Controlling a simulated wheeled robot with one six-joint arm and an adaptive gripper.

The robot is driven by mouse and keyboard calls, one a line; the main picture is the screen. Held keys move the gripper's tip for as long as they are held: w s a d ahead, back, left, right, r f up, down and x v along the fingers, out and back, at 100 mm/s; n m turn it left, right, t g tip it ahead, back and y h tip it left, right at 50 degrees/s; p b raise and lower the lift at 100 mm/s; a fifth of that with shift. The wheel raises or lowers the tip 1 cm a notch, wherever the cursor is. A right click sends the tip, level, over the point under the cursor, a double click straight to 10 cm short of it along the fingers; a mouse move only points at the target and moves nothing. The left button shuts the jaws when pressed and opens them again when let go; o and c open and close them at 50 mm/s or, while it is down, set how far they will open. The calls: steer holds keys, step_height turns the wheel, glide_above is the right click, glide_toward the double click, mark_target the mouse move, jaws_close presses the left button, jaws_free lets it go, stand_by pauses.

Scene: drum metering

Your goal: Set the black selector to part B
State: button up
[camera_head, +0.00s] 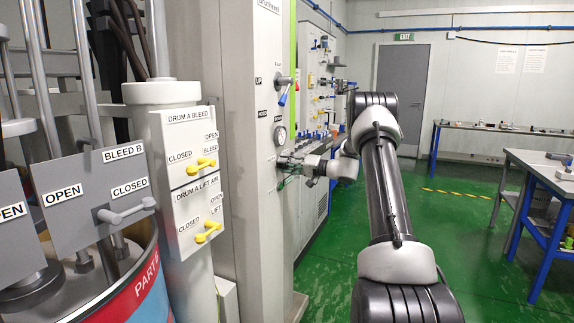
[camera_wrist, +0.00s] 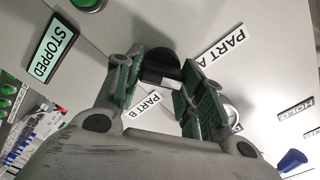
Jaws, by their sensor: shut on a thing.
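The black selector (camera_wrist: 160,66) shows in the wrist view on a pale panel, between the PART A label (camera_wrist: 223,45) and the PART B label (camera_wrist: 142,104). My gripper (camera_wrist: 163,80) has a finger on either side of the selector and is shut on it. The fingers hide part of the selector, and I cannot tell which label it points at. In the head view my gripper (camera_head: 287,168) is at the side of the tall grey cabinet, below a round gauge (camera_head: 280,135); the selector is hidden there.
A STOPPED sign (camera_wrist: 54,49) and a green button are at upper left in the wrist view. A blue-tipped handle (camera_wrist: 292,160) is at lower right. In the head view, yellow bleed and lift levers (camera_head: 202,165) stand left of my arm.

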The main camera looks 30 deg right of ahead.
steer(key=m, duration=0.4)
steer(key=shift+d+f+m, duration=0.1)
steer(key=shift+f+m, duration=0.05)
steer(key=shift+m, duration=0.15)
steer(key=m, duration=0.3)
steer(key=shift+f+m, duration=0.1)
steer(key=shift+m, duration=0.2)
steer(key=m, duration=0.7)
steer(key=shift+f, duration=0.15)
steer(key=shift+s, duration=0.1)
steer(key=o, duration=1)
steer(key=v, duration=1.1)
steer(key=shift+s+d, duration=0.25)
steer(key=shift+s, duration=0.1)
